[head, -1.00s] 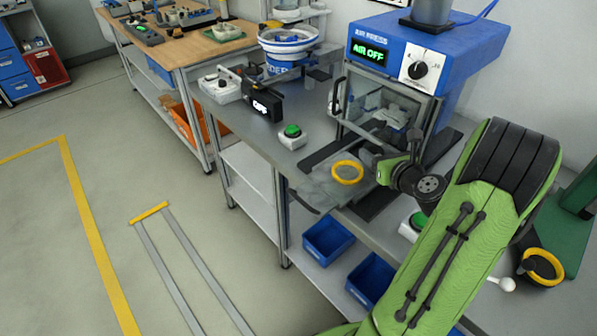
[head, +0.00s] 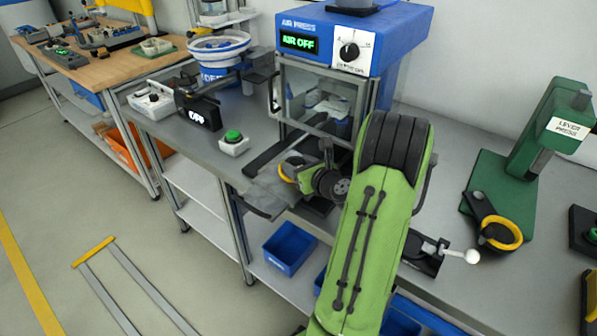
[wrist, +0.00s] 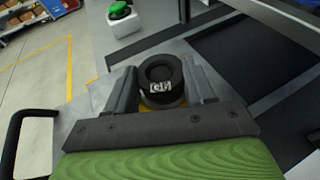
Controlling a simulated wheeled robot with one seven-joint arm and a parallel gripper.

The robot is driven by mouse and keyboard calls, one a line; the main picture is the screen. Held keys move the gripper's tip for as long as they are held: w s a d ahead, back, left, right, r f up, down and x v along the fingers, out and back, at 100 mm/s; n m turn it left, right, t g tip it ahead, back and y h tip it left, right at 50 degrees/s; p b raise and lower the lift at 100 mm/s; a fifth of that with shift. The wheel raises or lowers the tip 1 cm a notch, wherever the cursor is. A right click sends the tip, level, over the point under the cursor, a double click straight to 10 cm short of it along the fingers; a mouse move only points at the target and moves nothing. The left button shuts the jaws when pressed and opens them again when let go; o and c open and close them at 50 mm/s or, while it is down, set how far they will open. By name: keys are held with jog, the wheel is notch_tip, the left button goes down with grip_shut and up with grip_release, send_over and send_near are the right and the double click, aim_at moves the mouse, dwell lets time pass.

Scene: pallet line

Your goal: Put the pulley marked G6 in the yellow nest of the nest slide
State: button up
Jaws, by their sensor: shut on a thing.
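A black pulley (wrist: 161,79) is between the jaws of my gripper (wrist: 165,92) in the wrist view. Its white label starts with a G; the second character is not clear. My gripper is shut on it. Yellow of a nest (wrist: 147,106) shows just below the pulley; I cannot tell whether they touch. In the head view the yellow nest (head: 287,171) lies on the grey slide in front of the air press, partly covered by my gripper (head: 303,172). The pulley cannot be made out there.
The air press (head: 340,40) stands behind the slide, its display reading AIR OFF. A green button box (head: 233,143) is to the left. A green lever press (head: 545,130) with another yellow ring (head: 501,233) is to the right. A blue bin (head: 290,248) sits below.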

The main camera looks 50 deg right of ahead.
jog(key=shift+r, duration=0.1)
jog(key=o, duration=0.8)
jog(key=shift+c, duration=0.2)
jog(key=o, duration=0.4)
jog(key=shift+c, duration=0.2)
jog(key=v, duration=1.2)
